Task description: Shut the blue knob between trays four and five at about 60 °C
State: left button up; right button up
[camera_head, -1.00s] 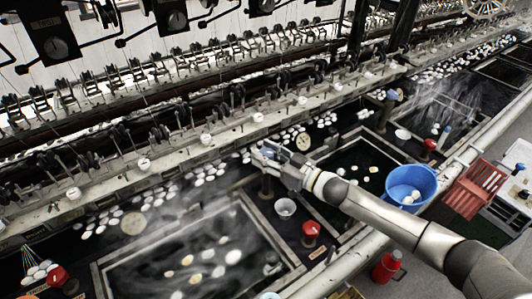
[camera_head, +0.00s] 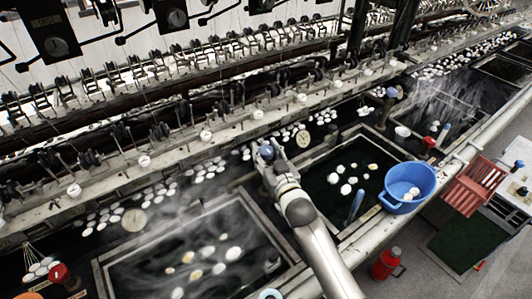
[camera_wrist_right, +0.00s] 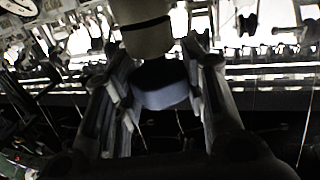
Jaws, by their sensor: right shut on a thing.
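The blue knob (camera_head: 265,153) stands on a post between two framed trays. My right gripper (camera_head: 268,152) is shut on it, and the fingers partly hide it in the head view. In the right wrist view the blue knob (camera_wrist_right: 160,88) sits between the two dark fingers. The tray on the left (camera_head: 101,272) holds steaming water with pale cocoons. The tray on the right (camera_head: 385,141) holds dark water with several cocoons and no clear steam. I cannot read a temperature or tray numbers. My left gripper is out of view.
Another blue knob (camera_head: 392,93) stands farther right along the bench. A blue basin (camera_head: 408,200) sits on the front edge beside a blue-handled item (camera_head: 356,205). A red flask (camera_head: 386,264) and a red slatted seat (camera_head: 473,183) are below. Reeling machinery lines the back.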

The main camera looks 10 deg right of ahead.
jog(key=shift+m+h, duration=0.3)
jog(key=shift+h, duration=0.2)
jog(key=o, duration=1)
jog(key=s, duration=0.4)
jog(key=s+d, duration=0.1)
jog(key=s, duration=0.7)
jog(key=shift+d, duration=0.2)
